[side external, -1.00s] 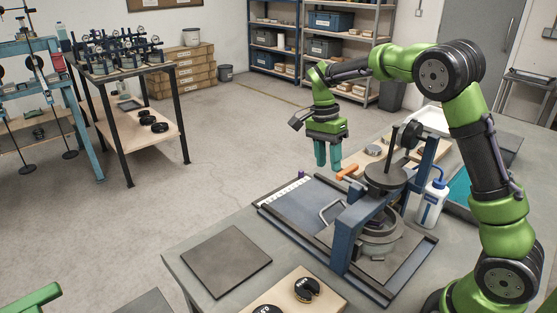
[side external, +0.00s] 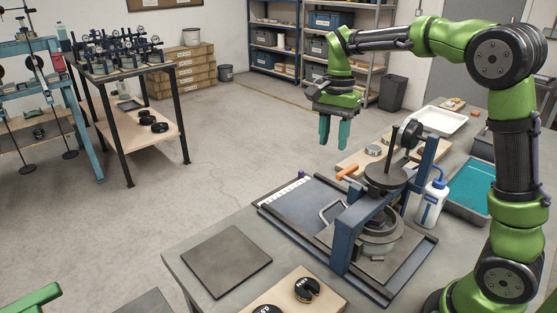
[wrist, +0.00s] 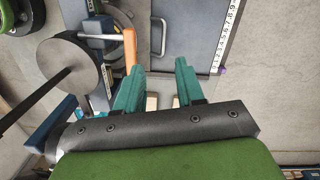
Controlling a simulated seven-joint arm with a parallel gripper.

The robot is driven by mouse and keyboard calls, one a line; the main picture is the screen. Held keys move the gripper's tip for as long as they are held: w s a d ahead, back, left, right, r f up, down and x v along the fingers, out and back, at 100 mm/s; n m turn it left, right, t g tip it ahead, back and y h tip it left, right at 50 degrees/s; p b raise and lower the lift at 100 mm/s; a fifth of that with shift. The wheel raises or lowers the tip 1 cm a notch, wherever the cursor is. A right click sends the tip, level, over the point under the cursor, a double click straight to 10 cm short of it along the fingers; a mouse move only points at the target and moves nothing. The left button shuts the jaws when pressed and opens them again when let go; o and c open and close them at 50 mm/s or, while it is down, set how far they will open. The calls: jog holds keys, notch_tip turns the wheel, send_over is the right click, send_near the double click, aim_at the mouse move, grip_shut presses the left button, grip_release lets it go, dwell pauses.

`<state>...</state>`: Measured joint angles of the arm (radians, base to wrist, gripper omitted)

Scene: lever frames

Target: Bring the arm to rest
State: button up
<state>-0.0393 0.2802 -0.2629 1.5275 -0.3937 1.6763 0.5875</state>
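My gripper (side external: 335,132) hangs in the air with its two teal fingers pointing down, above and behind the lever frame (side external: 352,235). The fingers are apart with nothing between them. In the wrist view the gripper (wrist: 160,75) also shows a clear gap. The blue lever frame stands on its tray, with dark disc weights (side external: 385,177) on top and an orange handle (side external: 347,172) at its left. The handle also shows in the wrist view (wrist: 130,48), left of the fingers. The fingers do not touch the frame in the side view.
A wash bottle (side external: 432,203) stands right of the frame. A dark square plate (side external: 227,262) and a wooden board with black slotted weights (side external: 307,288) lie at the front. A white tray (side external: 441,121) and a teal-lined tray (side external: 470,192) sit at the back right. The air around my gripper is clear.

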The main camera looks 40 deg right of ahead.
jog(key=s+a+n+t, duration=0.4)
jog(key=s+n, duration=0.1)
jog(key=s, duration=0.3)
jog(key=s+a+r+n+t+y, duration=0.1)
jog(key=s+a+n+t, duration=0.2)
jog(key=s+a+n, duration=0.2)
jog(key=s+n, duration=0.1)
jog(key=s, duration=0.2)
jog(key=shift+s+a+t, duration=0.2)
jog(key=shift+s+t, duration=0.15)
jog(key=shift+t, duration=0.05)
